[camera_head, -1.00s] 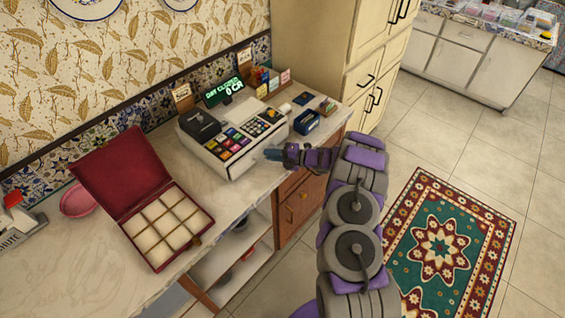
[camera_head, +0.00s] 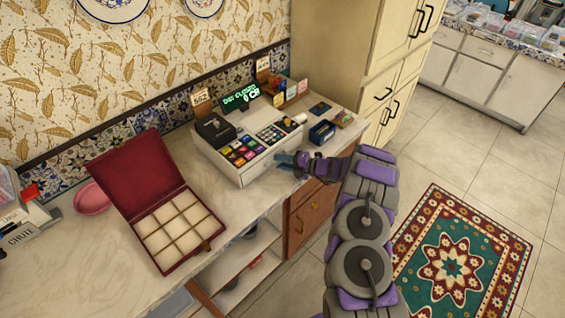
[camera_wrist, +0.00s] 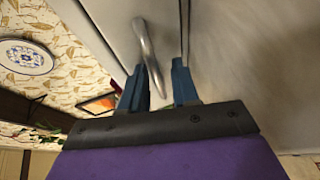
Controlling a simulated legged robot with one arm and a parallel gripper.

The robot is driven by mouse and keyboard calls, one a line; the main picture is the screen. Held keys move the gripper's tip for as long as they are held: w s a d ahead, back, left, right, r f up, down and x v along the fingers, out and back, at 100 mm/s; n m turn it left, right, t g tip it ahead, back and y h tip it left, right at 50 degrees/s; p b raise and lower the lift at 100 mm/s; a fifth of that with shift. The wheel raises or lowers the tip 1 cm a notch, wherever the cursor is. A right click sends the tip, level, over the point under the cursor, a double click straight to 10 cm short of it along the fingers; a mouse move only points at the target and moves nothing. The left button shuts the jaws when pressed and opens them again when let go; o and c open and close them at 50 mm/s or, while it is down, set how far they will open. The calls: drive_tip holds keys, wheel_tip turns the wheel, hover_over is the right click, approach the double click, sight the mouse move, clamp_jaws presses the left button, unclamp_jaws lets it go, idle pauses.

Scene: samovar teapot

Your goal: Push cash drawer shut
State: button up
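The white cash register (camera_head: 237,170) stands on the counter, with colored keys on top and a green lit display behind. My gripper (camera_head: 284,158) is at its front right side, with the blue fingertips close to the front face. A curved metal handle (camera_wrist: 148,50) lies just past the fingertips on a pale panel, the front of the cash drawer (camera_wrist: 115,22). I cannot tell whether a finger touches it, or how far the drawer stands out.
An open red box (camera_head: 165,205) with cream compartments sits left on the marble counter (camera_head: 95,250). A pink dish (camera_head: 93,198) is behind it. A small blue holder (camera_head: 322,132) is right of the register. A tall cream cabinet (camera_head: 340,50) stands beyond. A patterned rug (camera_head: 455,250) lies on the floor.

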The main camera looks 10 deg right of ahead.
drive_tip(key=shift+d+r, duration=0.2)
drive_tip(key=shift+s+d, duration=0.15)
drive_tip(key=shift+d, duration=0.15)
drive_tip(key=p+v, duration=0.2)
drive_tip(key=v, duration=1.4)
drive_tip(key=shift+d+p, duration=0.25)
drive_tip(key=shift+p, duration=0.05)
drive_tip(key=shift+s, duration=0.1)
